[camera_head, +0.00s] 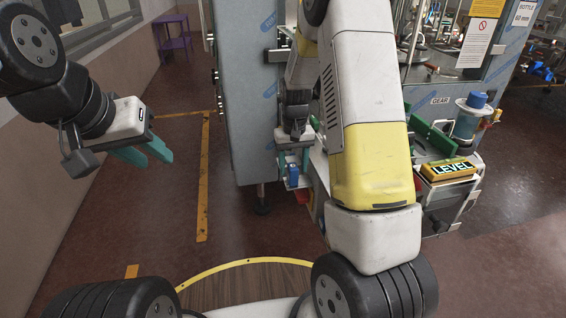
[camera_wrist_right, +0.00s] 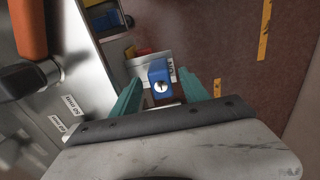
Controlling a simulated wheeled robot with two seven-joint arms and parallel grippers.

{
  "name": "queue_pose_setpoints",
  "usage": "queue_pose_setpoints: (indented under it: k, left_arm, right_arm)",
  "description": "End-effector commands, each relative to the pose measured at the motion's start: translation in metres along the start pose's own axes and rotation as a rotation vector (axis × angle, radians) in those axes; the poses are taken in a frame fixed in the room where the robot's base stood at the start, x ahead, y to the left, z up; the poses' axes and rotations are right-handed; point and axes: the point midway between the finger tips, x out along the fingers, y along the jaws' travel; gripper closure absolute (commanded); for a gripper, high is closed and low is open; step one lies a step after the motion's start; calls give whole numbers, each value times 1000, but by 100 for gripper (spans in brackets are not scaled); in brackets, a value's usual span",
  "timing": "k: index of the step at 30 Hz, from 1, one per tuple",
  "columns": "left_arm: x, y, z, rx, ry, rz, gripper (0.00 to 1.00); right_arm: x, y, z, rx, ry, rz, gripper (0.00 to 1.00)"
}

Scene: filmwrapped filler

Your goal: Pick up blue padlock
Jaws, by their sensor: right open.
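The blue padlock (camera_wrist_right: 160,77) has a round metal keyhole face. In the right wrist view it sits between the teal fingers of my right gripper (camera_wrist_right: 158,80), which is open, with a finger on either side. I cannot tell whether the fingers touch it. In the head view the padlock (camera_head: 293,175) is a small blue patch by the fingertips of my right gripper (camera_head: 294,163), beside the machine's side. My left gripper (camera_head: 155,158) hangs empty at the left over bare floor, its teal fingers apart.
A grey cabinet (camera_head: 245,90) stands left of my right gripper. A white tray or holder (camera_wrist_right: 146,68) with red and yellow things lies next to the padlock. A yellow level box (camera_head: 447,170) is at the right. The floor (camera_head: 130,215) at the left is clear.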

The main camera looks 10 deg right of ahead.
Motion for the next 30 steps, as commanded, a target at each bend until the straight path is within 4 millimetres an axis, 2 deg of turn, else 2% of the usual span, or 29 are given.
queue_pose_setpoints:
  k: [1,6,15,23,30]
  left_arm:
    - [0,0,0,0,0,0,67]
    - [0,0,0,0,0,0,67]
    - [0,0,0,0,0,0,67]
    - [0,0,0,0,0,0,67]
    - [0,0,0,0,0,0,67]
  right_arm:
    - [10,-1,0,0,-5,1,47]
    - [31,-1,-1,1,-3,1,47]
    - [35,-2,-1,0,0,0,47]
    - [34,-2,-1,0,0,0,98]
    - [34,-2,-2,0,1,0,100]
